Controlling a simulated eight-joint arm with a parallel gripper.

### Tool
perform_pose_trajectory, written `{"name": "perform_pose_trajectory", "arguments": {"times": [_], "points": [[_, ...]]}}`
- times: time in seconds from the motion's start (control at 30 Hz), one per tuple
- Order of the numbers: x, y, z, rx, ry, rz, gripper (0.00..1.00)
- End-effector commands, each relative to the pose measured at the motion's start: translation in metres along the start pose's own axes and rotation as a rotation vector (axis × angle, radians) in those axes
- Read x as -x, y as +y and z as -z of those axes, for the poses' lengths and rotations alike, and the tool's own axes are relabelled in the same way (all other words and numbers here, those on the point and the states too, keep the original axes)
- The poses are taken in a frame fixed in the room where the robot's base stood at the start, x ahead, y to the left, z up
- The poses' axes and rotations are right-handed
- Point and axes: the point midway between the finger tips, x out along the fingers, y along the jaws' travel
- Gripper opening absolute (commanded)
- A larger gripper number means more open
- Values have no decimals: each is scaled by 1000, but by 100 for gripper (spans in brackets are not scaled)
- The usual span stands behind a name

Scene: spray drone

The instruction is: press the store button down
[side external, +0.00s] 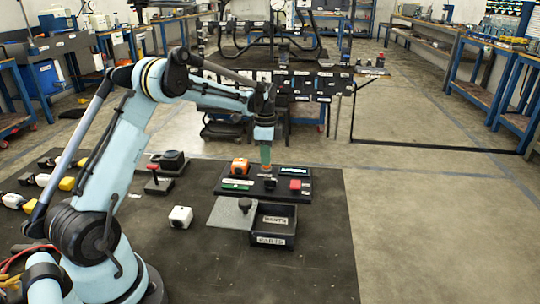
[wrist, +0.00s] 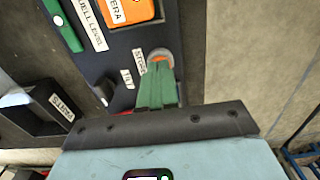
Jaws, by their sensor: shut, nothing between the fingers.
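The store button (wrist: 160,54) shows in the wrist view as a round piece with a pale ring and some orange, beside a white label reading STORE. It sits near the edge of a dark panel (wrist: 125,48). My gripper (wrist: 158,68) has its green fingers shut together, empty, with the tips over the button and covering part of it. In the side view my gripper (side external: 266,164) points down at the back part of the panel (side external: 225,186). I cannot tell whether the tips touch the button or whether it is pressed down.
An orange block labelled as a camera (side external: 240,167) stands left of my gripper, and a red block (side external: 295,184) to its right. A white cube (side external: 180,217) stands at left.

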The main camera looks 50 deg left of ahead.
Motion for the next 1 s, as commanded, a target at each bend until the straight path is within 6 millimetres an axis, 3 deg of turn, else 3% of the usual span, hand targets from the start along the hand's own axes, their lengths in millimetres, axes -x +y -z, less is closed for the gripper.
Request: {"name": "perform_pose_trajectory", "arguments": {"times": [0.13, 0.53, 0.67, 1.0], "points": [[-14, 0, 0, 0, 1, 2, 0], [-8, -1, 1, 0, 2, 5, 0], [11, -1, 1, 0, 2, 5, 0], [84, -1, 0, 0, 0, 2, 0]]}}
